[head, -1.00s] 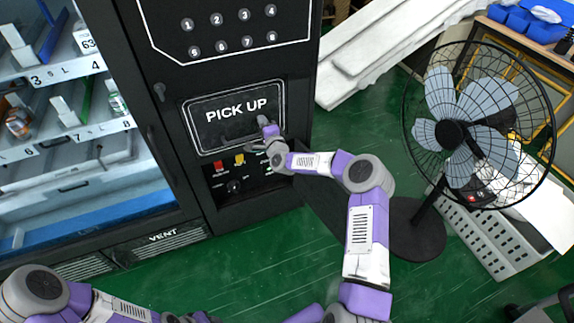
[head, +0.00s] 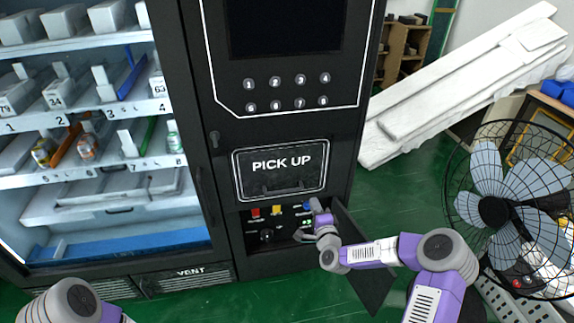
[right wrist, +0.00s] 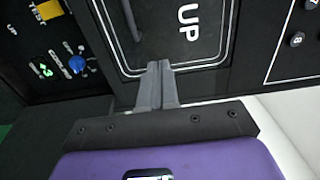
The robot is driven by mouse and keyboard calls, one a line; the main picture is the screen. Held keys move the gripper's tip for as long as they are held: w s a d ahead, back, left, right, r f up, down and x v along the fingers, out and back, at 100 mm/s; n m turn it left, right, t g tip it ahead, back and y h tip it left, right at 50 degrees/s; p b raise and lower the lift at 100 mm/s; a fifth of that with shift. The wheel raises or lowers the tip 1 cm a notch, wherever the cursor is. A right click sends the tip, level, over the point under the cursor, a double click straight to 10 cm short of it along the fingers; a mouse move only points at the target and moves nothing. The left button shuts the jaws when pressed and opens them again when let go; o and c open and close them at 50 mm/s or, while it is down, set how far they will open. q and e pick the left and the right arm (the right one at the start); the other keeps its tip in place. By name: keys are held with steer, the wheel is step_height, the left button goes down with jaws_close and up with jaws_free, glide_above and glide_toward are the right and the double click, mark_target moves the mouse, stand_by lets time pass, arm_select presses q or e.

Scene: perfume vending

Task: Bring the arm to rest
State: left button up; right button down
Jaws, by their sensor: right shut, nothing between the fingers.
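My right gripper (head: 302,236) is shut and empty, in front of the vending machine just below and right of the PICK UP hatch (head: 281,170). My right arm comes in from the lower right, bent at the elbow. Only part of my left arm shows at the bottom left; its gripper is out of view.
A keypad (head: 287,91) is above. The glass display (head: 100,215) is left. A fan (head: 495,210) stands right. Green floor (head: 372,195) lies between.

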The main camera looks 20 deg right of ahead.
steer(key=s+a+f+n+g+y+p, duration=0.1)
steer(key=s+a+f+n+g+y, duration=0.2)
steer(key=s+a+f+n+g, duration=0.25)
steer(key=s+a+f+n+g+y+p, duration=0.15)
steer(key=s+a+f, duration=0.25)
steer(key=a+f, duration=0.4)
steer(key=s+a+f+n+g, duration=0.2)
steer(key=s+n+g, duration=0.1)
steer(key=s, duration=0.5)
steer(key=s+a+f+n+g+y, duration=0.1)
steer(key=s+a+f+n+g, duration=0.1)
steer(key=s, duration=0.6)
steer(key=s+a+f+n+g+p, duration=0.1)
steer(key=s+n+g, duration=0.3)
steer(key=s, duration=0.4)
steer(key=shift+s+a+f+g, duration=0.3)
steer(key=shift+a+f+g, duration=0.25)
steer(key=shift+f+g, duration=0.2)
